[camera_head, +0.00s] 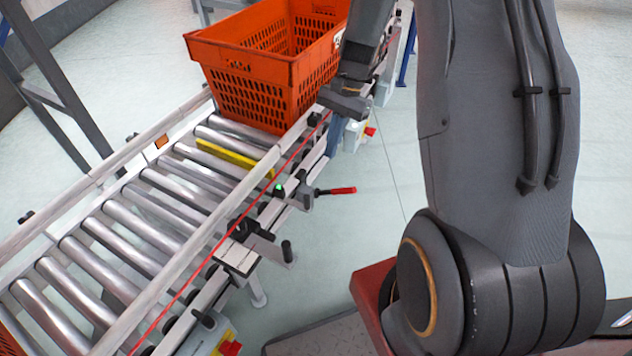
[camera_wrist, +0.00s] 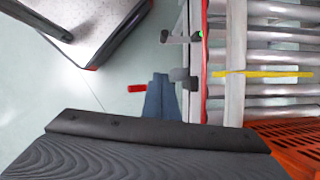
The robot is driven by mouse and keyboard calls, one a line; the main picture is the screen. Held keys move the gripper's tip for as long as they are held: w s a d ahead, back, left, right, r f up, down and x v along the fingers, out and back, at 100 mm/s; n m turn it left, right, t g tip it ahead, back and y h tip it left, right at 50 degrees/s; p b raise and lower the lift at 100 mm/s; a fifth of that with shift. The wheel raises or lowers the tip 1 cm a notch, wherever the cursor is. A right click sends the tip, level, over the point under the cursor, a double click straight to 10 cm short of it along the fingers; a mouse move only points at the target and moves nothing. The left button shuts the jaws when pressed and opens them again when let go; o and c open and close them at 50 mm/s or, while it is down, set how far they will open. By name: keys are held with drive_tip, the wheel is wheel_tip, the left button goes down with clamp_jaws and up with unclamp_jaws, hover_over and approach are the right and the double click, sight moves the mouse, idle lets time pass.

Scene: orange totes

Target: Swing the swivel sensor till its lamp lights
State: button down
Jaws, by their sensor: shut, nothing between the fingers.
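A small lamp (camera_head: 279,190) shows bright green on the near side rail of the roller conveyor. It also shows green in the wrist view (camera_wrist: 200,34). Small dark parts sit around it, and I cannot clearly tell which is the sensor body. A lever with a red handle (camera_head: 337,191) sticks out from the rail beside the lamp, and its red end shows in the wrist view (camera_wrist: 137,88). My gripper (camera_head: 345,102) is shut and empty, beside the orange tote's near corner. It is apart from the lamp and lever. Its fingertips are not clear.
The orange tote (camera_head: 228,62) stands on the conveyor rollers (camera_head: 142,203). A yellow bar (camera_head: 235,158) lies between rollers. An orange reflector-like patch (camera_head: 162,142) is on the far rail. Open floor lies right of the conveyor.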

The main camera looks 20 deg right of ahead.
drive_tip(key=s+a+f, duration=0.4)
drive_tip(key=a+f, duration=0.2)
drive_tip(key=f, duration=0.3)
drive_tip(key=shift+a+f+b, duration=0.15)
drive_tip(key=shift+a+b, duration=0.1)
drive_tip(key=shift+b, duration=0.15)
drive_tip(key=shift+s, duration=0.1)
drive_tip(key=shift+s+a+p, duration=0.35)
drive_tip(key=shift+a+p, duration=0.05)
drive_tip(key=shift+p, duration=0.15)
